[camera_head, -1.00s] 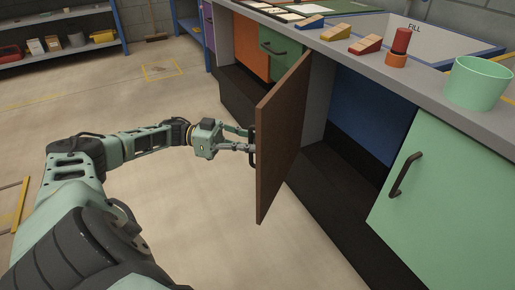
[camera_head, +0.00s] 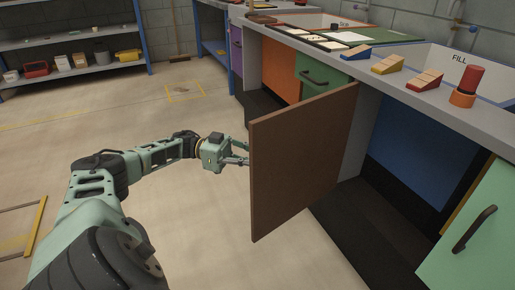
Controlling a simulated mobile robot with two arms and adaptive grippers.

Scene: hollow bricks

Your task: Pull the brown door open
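The brown door (camera_head: 300,160) stands swung out from the counter front, its flat inner face toward me. The cabinet behind it is open, with a dark floor and a blue panel (camera_head: 414,150) inside. My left gripper (camera_head: 241,152) is at the door's free left edge, on the far side. Its fingertips and the door's handle are hidden behind the door, so its grip cannot be made out. My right gripper is not in view.
A green door with a dark handle (camera_head: 474,230) is at the right. Coloured wedges and a red cylinder (camera_head: 470,78) stand on the counter (camera_head: 405,94). A shelf (camera_head: 75,72) stands at the back left. The floor left of the door is clear.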

